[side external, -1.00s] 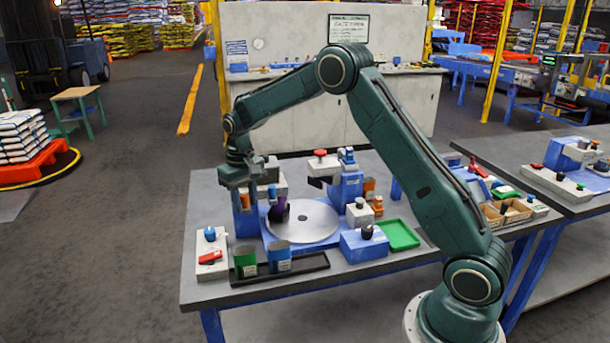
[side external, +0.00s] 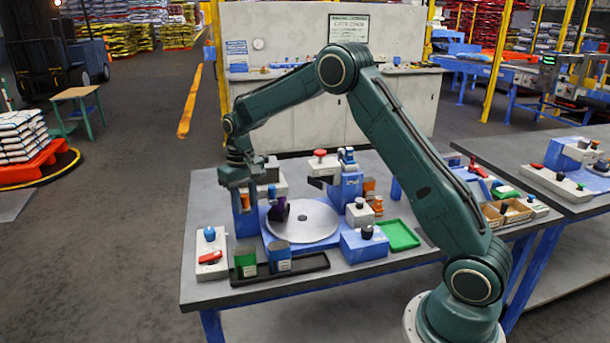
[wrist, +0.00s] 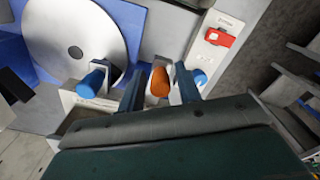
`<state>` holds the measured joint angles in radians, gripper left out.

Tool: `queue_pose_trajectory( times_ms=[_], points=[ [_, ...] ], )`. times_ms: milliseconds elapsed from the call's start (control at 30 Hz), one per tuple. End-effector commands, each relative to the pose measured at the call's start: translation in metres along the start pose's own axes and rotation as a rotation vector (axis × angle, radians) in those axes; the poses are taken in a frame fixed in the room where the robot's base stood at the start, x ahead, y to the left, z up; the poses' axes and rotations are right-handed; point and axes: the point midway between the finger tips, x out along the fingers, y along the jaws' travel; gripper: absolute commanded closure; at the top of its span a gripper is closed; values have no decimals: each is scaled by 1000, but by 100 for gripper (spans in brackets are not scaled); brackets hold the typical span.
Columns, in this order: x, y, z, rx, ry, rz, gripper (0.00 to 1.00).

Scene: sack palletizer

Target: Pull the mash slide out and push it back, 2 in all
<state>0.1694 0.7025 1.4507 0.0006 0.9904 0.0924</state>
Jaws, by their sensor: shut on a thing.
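My gripper (wrist: 160,88) is shut on an orange knob (wrist: 160,82), with one dark blue finger on each side of it. In the side view the orange knob (side external: 245,202) shows low between the fingers at the left of the blue fixture, just left of the round plate. I cannot read a label that names the mash slide, and the slide under the knob is mostly hidden. A blue knob (wrist: 90,85) stands beside my gripper, apart from it; it also shows in the side view (side external: 271,191).
A grey round plate (side external: 314,222) with a dark and purple piece (side external: 281,209) lies right of my gripper. A switch box with a red lever (side external: 210,257) and a black tray (side external: 305,268) with green and blue cups stand in front. A green tray (side external: 398,235) is farther right.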

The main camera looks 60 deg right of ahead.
Motion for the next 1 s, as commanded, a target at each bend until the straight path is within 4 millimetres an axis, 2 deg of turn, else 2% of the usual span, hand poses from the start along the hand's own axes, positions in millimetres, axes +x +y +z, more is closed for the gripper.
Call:
queue_pose_trajectory(
  times_ms=[500,900,933,1000],
  points=[
    [-3,9,-24,-11,14,-4,86],
    [-3,9,-25,-12,13,-4,86],
    [-3,9,-25,-12,13,-4,64],
    [-3,10,-25,-11,13,-4,50]
  ],
)
